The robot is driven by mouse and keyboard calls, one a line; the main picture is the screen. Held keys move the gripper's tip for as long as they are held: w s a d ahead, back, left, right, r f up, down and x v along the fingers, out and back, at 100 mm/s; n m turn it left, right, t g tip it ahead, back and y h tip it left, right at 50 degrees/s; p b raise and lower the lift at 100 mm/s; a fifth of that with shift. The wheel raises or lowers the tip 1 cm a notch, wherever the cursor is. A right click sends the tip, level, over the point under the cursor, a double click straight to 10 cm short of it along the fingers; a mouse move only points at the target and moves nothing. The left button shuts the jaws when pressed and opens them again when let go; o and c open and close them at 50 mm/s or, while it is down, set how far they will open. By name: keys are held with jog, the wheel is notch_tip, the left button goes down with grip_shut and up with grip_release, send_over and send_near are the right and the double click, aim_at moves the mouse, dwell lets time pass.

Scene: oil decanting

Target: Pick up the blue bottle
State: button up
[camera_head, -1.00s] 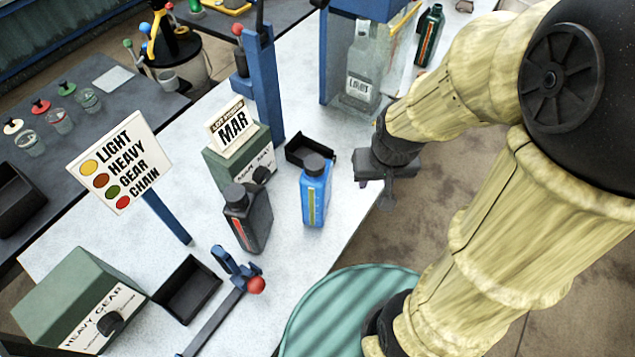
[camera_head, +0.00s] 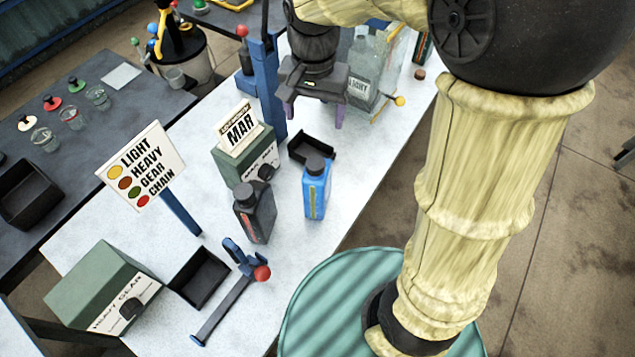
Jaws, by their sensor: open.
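The blue bottle (camera_head: 316,190) stands upright on the white table, with a dark grey cap and a yellow strip on its side. My gripper (camera_head: 312,115) is above and behind the bottle in the picture, its two fingers spread and pointing down. It is open and empty, apart from the bottle. Nothing hides the front of the bottle.
A dark grey bottle (camera_head: 256,212) stands close to the left of the blue one. A black tray (camera_head: 320,152) sits just behind it, by a green box (camera_head: 243,160) and a blue post (camera_head: 268,85). A red-knobbed lever (camera_head: 232,300) lies in front.

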jog(key=shift+f, duration=0.1)
jog(key=p, duration=0.2)
send_near(318, 182)
jog(key=w+f, duration=0.5)
jog(key=shift+a+f, duration=0.1)
jog(key=shift+a, duration=0.05)
jog(key=shift+s, duration=0.1)
jog(key=shift+s+f+p, duration=0.1)
jog(key=shift+f+p, duration=0.3)
jog(key=shift+s+d+f+p, duration=0.15)
jog(key=shift+f+p, duration=0.2)
jog(key=shift+f, duration=0.75)
jog(key=shift+w+d+f+p, duration=0.1)
jog(key=shift+f+p, duration=0.2)
jog(key=shift+f, duration=0.75)
grip_shut()
